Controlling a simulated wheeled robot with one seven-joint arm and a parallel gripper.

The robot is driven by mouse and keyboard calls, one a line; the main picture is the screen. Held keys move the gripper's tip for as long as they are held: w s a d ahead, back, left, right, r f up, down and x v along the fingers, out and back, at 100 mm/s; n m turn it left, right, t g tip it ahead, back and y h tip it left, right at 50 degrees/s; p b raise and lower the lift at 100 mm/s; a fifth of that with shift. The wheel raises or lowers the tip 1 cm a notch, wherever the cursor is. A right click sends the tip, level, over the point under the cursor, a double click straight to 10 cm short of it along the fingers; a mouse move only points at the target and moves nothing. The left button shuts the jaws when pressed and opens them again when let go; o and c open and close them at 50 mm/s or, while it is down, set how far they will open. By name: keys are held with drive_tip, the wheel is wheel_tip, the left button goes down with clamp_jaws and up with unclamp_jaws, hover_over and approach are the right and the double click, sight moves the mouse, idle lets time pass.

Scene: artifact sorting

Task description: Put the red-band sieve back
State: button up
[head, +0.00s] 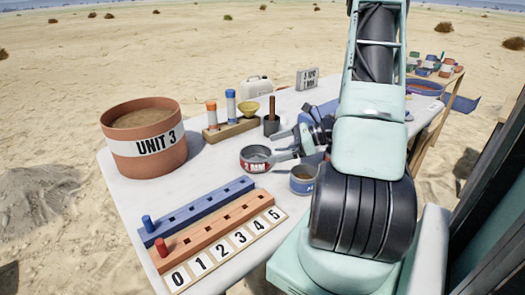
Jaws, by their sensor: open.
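The red-band sieve (256,158) is a round grey metal pan with a red label reading what looks like "2 MM". It sits upright on the white table, left of my arm. My gripper (276,146) is open at the sieve's right and far side. One finger is close to the sieve's right rim; I cannot tell whether it touches or reaches over the rim. A similar round sieve with a blue band (303,181) stands nearer, to the right, partly hidden by my arm.
A "UNIT 3" tub (143,140) stands at left. A wooden rack (231,129) with tubes and a yellow funnel, a dark mortar-like cup (271,126), a white jug (257,88) and a small sign (307,79) stand behind. Peg rails and a number strip (228,248) lie in front.

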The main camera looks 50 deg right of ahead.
drive_tip(key=v, duration=0.5)
drive_tip(key=w+a+r+n+g, duration=0.1)
drive_tip(key=a+n+g, duration=0.2)
drive_tip(key=a+n, duration=0.2)
drive_tip(key=w+a+r+n+g+y, duration=0.1)
drive_tip(key=a+n+g, duration=0.3)
drive_tip(key=a, duration=0.7)
drive_tip(key=w+a+r+n+g+y, duration=0.1)
drive_tip(key=w+a+n+g, duration=0.2)
drive_tip(key=a+n, duration=0.3)
drive_tip(key=shift+w+a+r+g, duration=0.1)
drive_tip(key=shift+a+g, duration=0.2)
drive_tip(key=shift+a, duration=0.5)
drive_tip(key=shift+w+a+r+g, duration=0.1)
drive_tip(key=shift+a+g, duration=0.2)
drive_tip(key=shift+a, duration=0.5)
drive_tip(key=s+a+r+n+h, duration=0.1)
drive_tip(key=s+a+n+h, duration=0.3)
drive_tip(key=a+n, duration=0.6)
drive_tip(key=s+a+r+n+h, duration=0.2)
drive_tip(key=s+a+n+h, duration=0.2)
drive_tip(key=s+a+n, duration=0.5)
drive_tip(key=a+n, duration=0.2)
drive_tip(key=n, duration=0.1)
drive_tip(key=shift+a+n, duration=0.15)
drive_tip(key=shift+n, duration=0.15)
drive_tip(key=shift+r, duration=0.1)
